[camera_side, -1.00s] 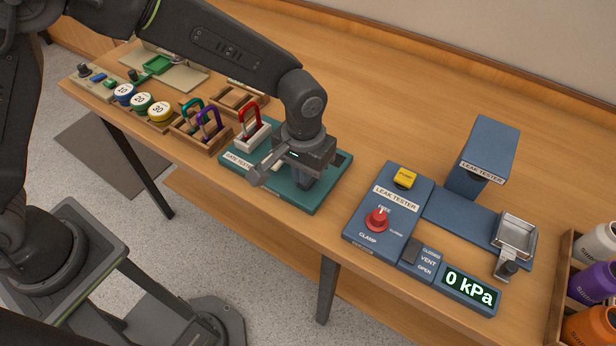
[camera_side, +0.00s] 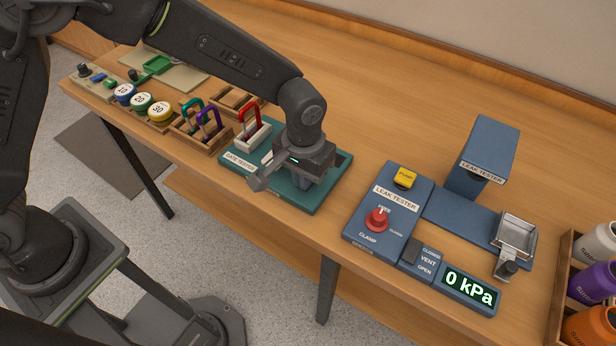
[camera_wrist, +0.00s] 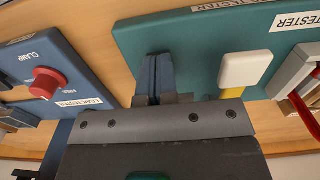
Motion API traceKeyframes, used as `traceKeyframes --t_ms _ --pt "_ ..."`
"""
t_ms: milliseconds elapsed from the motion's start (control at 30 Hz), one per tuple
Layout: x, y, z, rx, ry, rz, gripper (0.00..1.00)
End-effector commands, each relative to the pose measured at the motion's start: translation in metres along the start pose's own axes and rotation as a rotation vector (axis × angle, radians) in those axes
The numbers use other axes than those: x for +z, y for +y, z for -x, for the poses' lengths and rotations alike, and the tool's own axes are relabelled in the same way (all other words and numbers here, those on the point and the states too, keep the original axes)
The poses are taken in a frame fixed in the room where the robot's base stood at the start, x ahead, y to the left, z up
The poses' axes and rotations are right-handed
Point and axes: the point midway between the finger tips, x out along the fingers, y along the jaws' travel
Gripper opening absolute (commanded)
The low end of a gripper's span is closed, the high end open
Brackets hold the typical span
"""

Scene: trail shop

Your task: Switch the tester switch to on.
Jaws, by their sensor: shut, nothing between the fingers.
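The teal tester board (camera_side: 322,200), labelled as a gate tester, lies on the bench; it also shows in the wrist view (camera_wrist: 190,45). My gripper (camera_side: 303,182) is over the board's right part, pointing down, its fingers together and empty. In the wrist view the fingertips (camera_wrist: 157,60) are in front of the teal surface; I cannot tell whether they touch it. A white pad with a yellow part (camera_wrist: 245,70) is beside the fingers, toward the red carabiner. I cannot make out the tester switch for certain; my gripper and wrist hide part of the board.
A red carabiner (camera_side: 249,118) stands in a pale holder at the board's left. Purple and teal carabiners sit in a wooden tray (camera_side: 185,135). A blue leak tester (camera_side: 375,240) with a red knob (camera_side: 377,219) is to the right. Bare bench lies behind the board.

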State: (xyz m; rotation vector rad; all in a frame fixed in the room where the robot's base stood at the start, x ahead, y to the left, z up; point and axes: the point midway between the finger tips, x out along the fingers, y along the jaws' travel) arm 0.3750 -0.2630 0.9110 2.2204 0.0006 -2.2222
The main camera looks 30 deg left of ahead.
Motion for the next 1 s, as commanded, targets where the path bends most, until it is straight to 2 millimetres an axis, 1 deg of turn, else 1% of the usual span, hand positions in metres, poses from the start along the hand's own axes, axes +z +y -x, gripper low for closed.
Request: traceKeyframes --t_ms 267,400,1000 --pt "0.0 0.0 -0.004 0.0 0.0 0.0 0.0" --pt "0.0 0.0 -0.002 0.0 0.001 0.0 0.0" --pt "-0.001 0.0 0.044 0.001 0.003 0.0 0.0"
